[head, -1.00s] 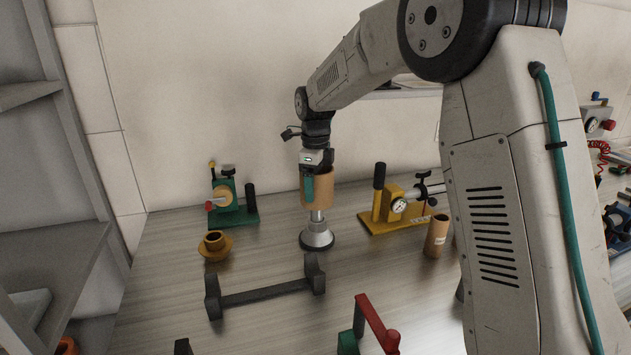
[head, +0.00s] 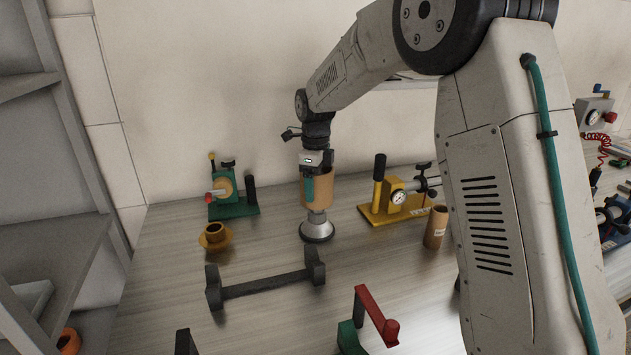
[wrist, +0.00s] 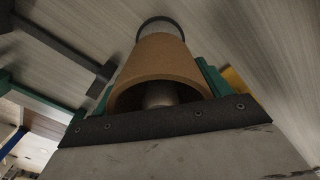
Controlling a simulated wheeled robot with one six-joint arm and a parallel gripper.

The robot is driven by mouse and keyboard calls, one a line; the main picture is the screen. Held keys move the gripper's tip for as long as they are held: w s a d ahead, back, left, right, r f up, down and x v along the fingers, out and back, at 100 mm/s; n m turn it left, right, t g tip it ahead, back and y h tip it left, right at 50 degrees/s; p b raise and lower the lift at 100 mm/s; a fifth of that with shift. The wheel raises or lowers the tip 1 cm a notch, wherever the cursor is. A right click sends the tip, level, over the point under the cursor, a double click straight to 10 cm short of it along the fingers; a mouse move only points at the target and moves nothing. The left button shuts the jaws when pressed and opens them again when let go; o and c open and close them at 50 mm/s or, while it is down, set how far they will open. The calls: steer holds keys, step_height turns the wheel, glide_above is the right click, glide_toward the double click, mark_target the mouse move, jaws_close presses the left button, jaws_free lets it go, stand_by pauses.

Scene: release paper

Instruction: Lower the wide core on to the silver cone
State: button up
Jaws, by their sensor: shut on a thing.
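The wide core (head: 322,190) is a brown cardboard tube, held upright. The silver cone (head: 317,231) stands on the table directly below it, with a flared base on a dark ring. Its lower part shows under the core. In the wrist view the core (wrist: 163,62) surrounds a silver post (wrist: 160,95) visible in its bore, with the cone's base (wrist: 160,27) beyond its far end. My gripper (head: 312,183) is shut on the core, with teal fingers on its sides. Whether the core's lower rim touches the cone is unclear.
A green device (head: 231,196) and a brass flanged cup (head: 214,237) stand left. A dark cradle (head: 265,285) and a red-and-green bracket (head: 370,322) are in front.

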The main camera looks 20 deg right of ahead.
steer(key=shift+f, duration=0.9)
steer(key=o, duration=1.1)
steer(key=shift+f, duration=0.1)
step_height(320, 180, up, 8)
steer(key=shift+r, duration=0.1)
steer(key=s+d+r+n, duration=0.1)
steer(key=s+r+n, duration=0.4)
steer(key=s, duration=0.5)
steer(key=s+d+r+n, duration=0.1)
steer(key=s+r+n, duration=0.2)
steer(key=s+n, duration=0.5)
steer(key=s+f+n, duration=0.1)
steer(key=s+n, duration=0.3)
steer(key=s, duration=0.4)
steer(key=s+d+f+n, duration=0.1)
steer(key=s+n, duration=0.3)
steer(key=s, duration=0.4)
steer(key=s+f+n+t, duration=0.1)
steer(key=s+f+n, duration=0.2)
steer(key=s, duration=0.5)
steer(key=shift+s+d+f+n, duration=0.15)
steer(key=shift+d+n, duration=0.05)
steer(key=shift+n, duration=0.4)
